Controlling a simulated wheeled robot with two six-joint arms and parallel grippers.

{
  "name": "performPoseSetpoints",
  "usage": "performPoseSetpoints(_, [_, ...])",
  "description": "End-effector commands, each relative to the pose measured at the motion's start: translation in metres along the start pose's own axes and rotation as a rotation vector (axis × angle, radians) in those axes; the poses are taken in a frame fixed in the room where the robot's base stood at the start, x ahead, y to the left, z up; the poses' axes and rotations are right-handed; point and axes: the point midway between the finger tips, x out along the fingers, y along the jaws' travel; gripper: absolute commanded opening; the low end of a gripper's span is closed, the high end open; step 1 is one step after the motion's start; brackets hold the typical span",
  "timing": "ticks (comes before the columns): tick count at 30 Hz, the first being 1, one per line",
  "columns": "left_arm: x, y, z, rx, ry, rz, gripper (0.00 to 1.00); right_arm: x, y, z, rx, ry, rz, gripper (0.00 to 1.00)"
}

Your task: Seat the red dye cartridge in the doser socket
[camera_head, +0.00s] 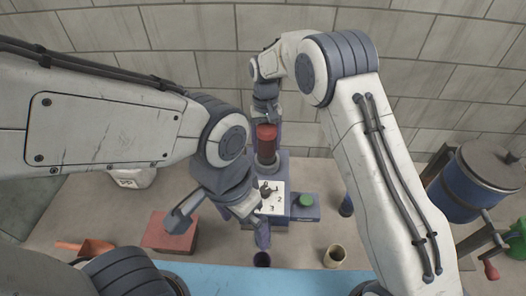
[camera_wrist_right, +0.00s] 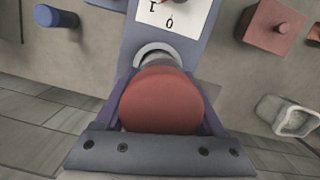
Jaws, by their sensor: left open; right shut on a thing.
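The red dye cartridge (camera_head: 267,146) is upright at the back of the blue-grey doser (camera_head: 280,221), under my right gripper (camera_head: 266,121). The gripper is shut on its upper end. In the right wrist view the round red cartridge top (camera_wrist_right: 163,101) sits between the fingers of the right gripper (camera_wrist_right: 163,88). A pale ring on the doser (camera_wrist_right: 158,50), perhaps the socket rim, shows just beyond it. Whether the cartridge's lower end is inside the socket is hidden. My left gripper (camera_head: 222,222) is open and empty, in front of the doser's left side.
The doser has a white numbered dial plate (camera_head: 271,196) and a green button (camera_head: 306,200). A red block (camera_head: 170,232) and an orange scoop (camera_head: 88,248) lie left. A tan cup (camera_head: 334,256) stands in front. A blue drum (camera_head: 478,185) with a crank stands right.

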Motion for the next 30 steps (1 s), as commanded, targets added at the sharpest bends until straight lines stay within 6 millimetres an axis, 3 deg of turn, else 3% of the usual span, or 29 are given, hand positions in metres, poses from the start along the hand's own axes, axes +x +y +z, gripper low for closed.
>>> performPoseSetpoints(6, [0.028,-0.002,0.002,0.002,0.000,0.000,1.00,0.036,-0.005,-0.007,-0.008,-0.001,0.002,0.00])
performPoseSetpoints(15, [0.026,-0.002,0.001,0.003,0.000,0.000,1.00,0.035,-0.007,-0.007,-0.012,0.000,0.002,0.00])
performPoseSetpoints(30, [0.032,-0.002,0.002,0.003,0.000,0.000,1.00,0.051,-0.009,-0.009,-0.015,-0.004,0.002,0.00])
